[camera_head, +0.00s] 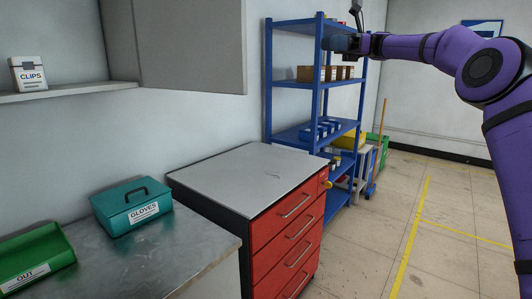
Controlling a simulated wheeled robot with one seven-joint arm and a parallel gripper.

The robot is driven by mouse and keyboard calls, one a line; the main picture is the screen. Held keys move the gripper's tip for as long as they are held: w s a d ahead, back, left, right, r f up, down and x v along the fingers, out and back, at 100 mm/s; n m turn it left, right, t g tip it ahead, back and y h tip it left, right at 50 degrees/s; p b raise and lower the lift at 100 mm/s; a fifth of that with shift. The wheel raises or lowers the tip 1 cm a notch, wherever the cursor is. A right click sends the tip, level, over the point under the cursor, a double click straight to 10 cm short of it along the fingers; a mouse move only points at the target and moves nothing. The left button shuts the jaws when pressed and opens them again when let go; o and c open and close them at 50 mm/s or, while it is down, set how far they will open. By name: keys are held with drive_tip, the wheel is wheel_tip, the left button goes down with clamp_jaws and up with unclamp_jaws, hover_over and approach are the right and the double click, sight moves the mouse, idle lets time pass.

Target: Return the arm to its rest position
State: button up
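My purple arm (495,72) comes in from the right edge and reaches left across the top right of the head view. My gripper (335,44) is the dark end of the arm, in front of the upper part of the blue shelf rack in the picture. It is small and dark, and its fingers cannot be made out. No object can be seen in it. A thin dark part (356,12) sticks up above the wrist.
A blue shelf rack (318,85) holds brown boxes (305,74) and blue bins (318,130). A red drawer cabinet (290,222) stands centrally, its grey top nearly clear. At left are a teal GLOVES box (125,205), a green OUT tray (35,262) and a CLIPS box (28,73). Floor at right is open.

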drive_tip(key=s+a+f+n+t+h, duration=0.2)
drive_tip(key=s+a+t+h, duration=0.15)
drive_tip(key=s, duration=0.45)
drive_tip(key=s+a+f+n+t+h, duration=0.15)
drive_tip(key=s+h, duration=0.25)
drive_tip(key=s, duration=0.4)
drive_tip(key=s+d+f+n+t+h, duration=0.2)
drive_tip(key=s+d+f, duration=0.4)
drive_tip(key=s, duration=0.4)
drive_tip(key=s+d+f+n+t+h, duration=0.2)
drive_tip(key=s+d+f+n+h, duration=0.2)
drive_tip(key=s+f, duration=0.3)
drive_tip(key=s+d+f+n+t+h, duration=0.2)
drive_tip(key=s+d+f, duration=0.4)
drive_tip(key=s, duration=0.8)
drive_tip(key=shift+s+d+f+n+t+h, duration=0.15)
drive_tip(key=shift+d+n+t+h, duration=0.15)
drive_tip(key=shift+d+n+h, duration=0.65)
drive_tip(key=shift+a+y, duration=0.25)
drive_tip(key=shift+y, duration=0.05)
